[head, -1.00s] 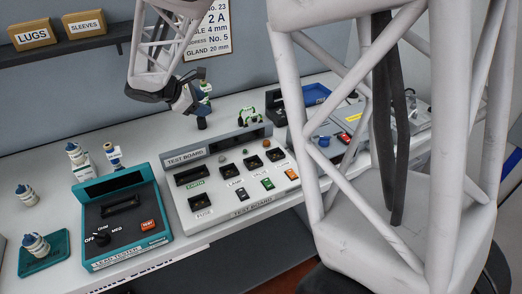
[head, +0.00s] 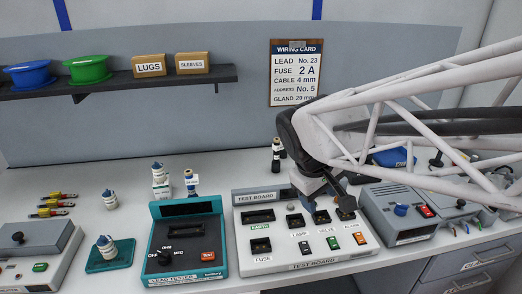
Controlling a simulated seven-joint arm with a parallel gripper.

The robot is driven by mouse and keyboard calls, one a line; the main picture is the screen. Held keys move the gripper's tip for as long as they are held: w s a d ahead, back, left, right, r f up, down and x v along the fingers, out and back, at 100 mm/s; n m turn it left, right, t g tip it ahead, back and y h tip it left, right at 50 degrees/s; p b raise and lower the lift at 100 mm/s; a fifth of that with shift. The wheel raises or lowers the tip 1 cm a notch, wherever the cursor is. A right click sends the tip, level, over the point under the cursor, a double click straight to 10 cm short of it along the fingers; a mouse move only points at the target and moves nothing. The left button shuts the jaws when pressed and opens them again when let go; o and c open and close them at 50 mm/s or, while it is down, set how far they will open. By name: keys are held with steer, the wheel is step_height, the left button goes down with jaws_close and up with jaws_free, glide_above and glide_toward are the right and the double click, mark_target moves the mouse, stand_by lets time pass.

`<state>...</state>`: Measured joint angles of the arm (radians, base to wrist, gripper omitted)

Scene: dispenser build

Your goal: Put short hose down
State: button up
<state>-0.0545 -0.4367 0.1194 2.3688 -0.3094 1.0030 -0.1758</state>
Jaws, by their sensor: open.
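I cannot make out a short hose in the head view. My gripper (head: 342,207) is open over the back right part of the white test board (head: 273,246). The arm reaches in from the right, and its dark wrist covers part of the board's back and the bench behind it. I see nothing clearly held between the fingers. I cannot tell whether the fingertips touch the board. A dark upright fitting with a light band (head: 276,156) stands behind the board, left of my wrist.
The teal lead tester (head: 187,270) stands left of the board, and a grey unit (head: 400,215) stands right. A teal tray (head: 96,265) holds a blue-and-white fitting. Similar fittings stand behind the tester. A shelf (head: 120,84) hangs above.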

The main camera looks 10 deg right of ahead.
steer(key=s+a+m+y, duration=0.1)
steer(key=s+m, duration=0.1)
steer(key=s, duration=0.3)
steer(key=s+a+f+m+t+y, duration=0.1)
steer(key=s+m, duration=0.1)
steer(key=s, duration=0.3)
steer(key=shift+m+y, duration=0.3)
steer(key=shift+y, duration=0.1)
steer(key=shift+o, duration=0.4)
stand_by(0.9)
steer(key=m+g+y, duration=0.2)
steer(key=m+y, duration=1.2)
steer(key=m, duration=0.4)
glide_toward(191, 179)
steer(key=a+f, duration=0.1)
steer(key=w+a, duration=0.1)
steer(key=a, duration=0.1)
steer(key=shift+w+f, duration=0.25)
steer(key=shift+f, duration=0.15)
steer(key=shift+g, duration=0.3)
